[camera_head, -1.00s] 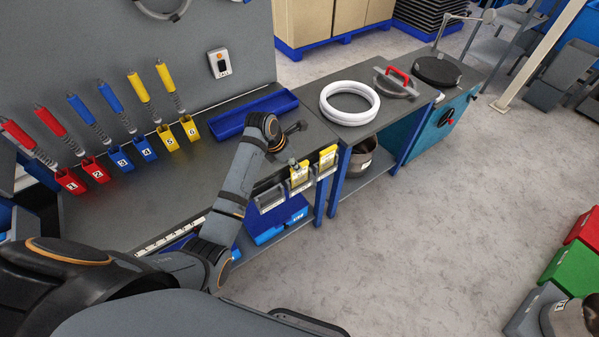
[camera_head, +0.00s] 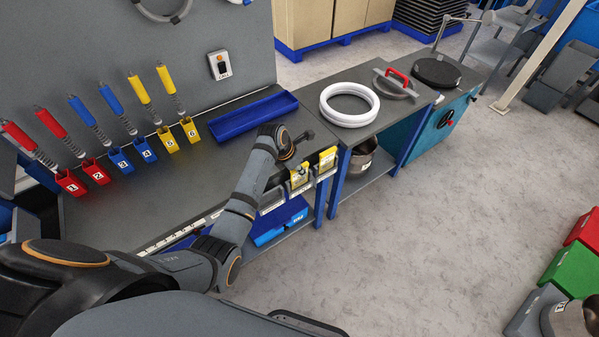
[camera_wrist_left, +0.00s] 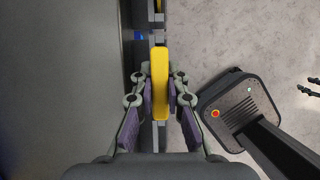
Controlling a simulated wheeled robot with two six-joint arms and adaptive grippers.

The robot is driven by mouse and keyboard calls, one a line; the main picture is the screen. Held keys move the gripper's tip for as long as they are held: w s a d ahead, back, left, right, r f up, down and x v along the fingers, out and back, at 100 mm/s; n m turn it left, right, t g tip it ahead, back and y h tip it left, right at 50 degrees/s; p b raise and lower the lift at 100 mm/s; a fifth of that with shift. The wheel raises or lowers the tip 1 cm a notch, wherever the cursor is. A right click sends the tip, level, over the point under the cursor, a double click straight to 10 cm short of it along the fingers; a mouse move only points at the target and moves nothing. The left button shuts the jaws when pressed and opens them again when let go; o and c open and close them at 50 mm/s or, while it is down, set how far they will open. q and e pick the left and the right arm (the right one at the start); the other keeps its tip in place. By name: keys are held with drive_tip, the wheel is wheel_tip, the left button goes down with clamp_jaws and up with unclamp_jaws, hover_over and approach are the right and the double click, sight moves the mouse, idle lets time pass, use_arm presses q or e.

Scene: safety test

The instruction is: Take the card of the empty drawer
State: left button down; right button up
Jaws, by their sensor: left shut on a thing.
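Two yellow cards stand in holders on the front edge of the workbench: a left card (camera_head: 300,179) and a right card (camera_head: 327,160). An empty-looking holder (camera_head: 271,200) is left of them, partly hidden by my left arm. My left gripper (camera_wrist_left: 160,118) is shut on a yellow card (camera_wrist_left: 160,75), seen edge-on between its pads in the left wrist view. In the head view it is at the left card's top, and its fingers are small and partly hidden. Whether the card is clear of its holder cannot be told. My right gripper is not in view.
A blue tray (camera_head: 253,116) lies on the workbench (camera_head: 150,195) behind my left arm. Numbered red, blue and yellow tool holders stand along the back. White rings (camera_head: 349,104) lie on the adjoining table. Blue bins sit under the bench.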

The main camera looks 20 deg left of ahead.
use_arm(q)
wheel_tip(320, 180, up, 10)
drive_tip(key=shift+r, duration=0.1)
